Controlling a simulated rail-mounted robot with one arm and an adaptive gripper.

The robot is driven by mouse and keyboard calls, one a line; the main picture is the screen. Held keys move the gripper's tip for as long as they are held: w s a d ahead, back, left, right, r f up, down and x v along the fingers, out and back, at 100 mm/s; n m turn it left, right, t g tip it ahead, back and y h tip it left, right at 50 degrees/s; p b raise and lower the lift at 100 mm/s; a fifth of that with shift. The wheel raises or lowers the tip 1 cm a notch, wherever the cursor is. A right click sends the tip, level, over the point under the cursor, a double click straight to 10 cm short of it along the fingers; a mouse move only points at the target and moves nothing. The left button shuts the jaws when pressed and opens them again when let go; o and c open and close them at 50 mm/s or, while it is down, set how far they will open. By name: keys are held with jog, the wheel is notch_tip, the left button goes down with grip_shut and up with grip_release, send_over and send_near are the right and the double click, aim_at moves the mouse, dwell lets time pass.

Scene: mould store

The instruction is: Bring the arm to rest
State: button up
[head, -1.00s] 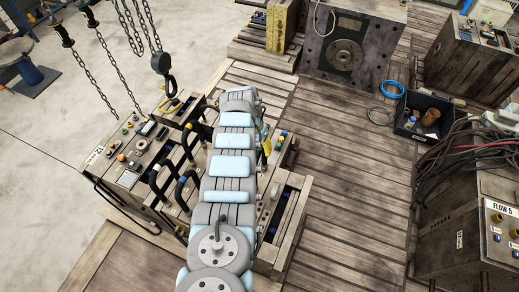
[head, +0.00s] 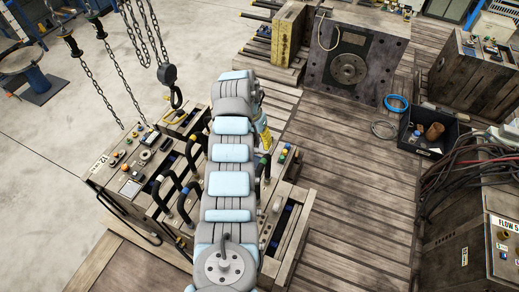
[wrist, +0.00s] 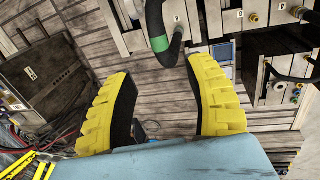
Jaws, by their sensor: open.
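My gripper (wrist: 161,66) is open in the wrist view, with its two yellow, black-padded fingers wide apart and nothing held between them. A black hose handle with a green band (wrist: 159,44) shows beyond the gap between the fingertips; I see no contact, but the depth is hard to judge. In the head view my arm reaches away over the mould blocks and bends at its far end. Only a small yellow part (head: 263,132) shows at the right of that bend; the rest of the gripper is hidden behind the arm.
Wooden-sided mould blocks with black hoses (head: 168,190) stand close on the left of my arm. A hook (head: 167,75) hangs on chains nearby. A black bin (head: 425,145), a blue ring (head: 396,103) and a cabled cabinet (head: 470,230) are at the right. The plank floor between is clear.

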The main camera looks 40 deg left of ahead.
jog(key=shift+r, duration=0.35)
jog(key=shift+f, duration=0.1)
dwell(0.3)
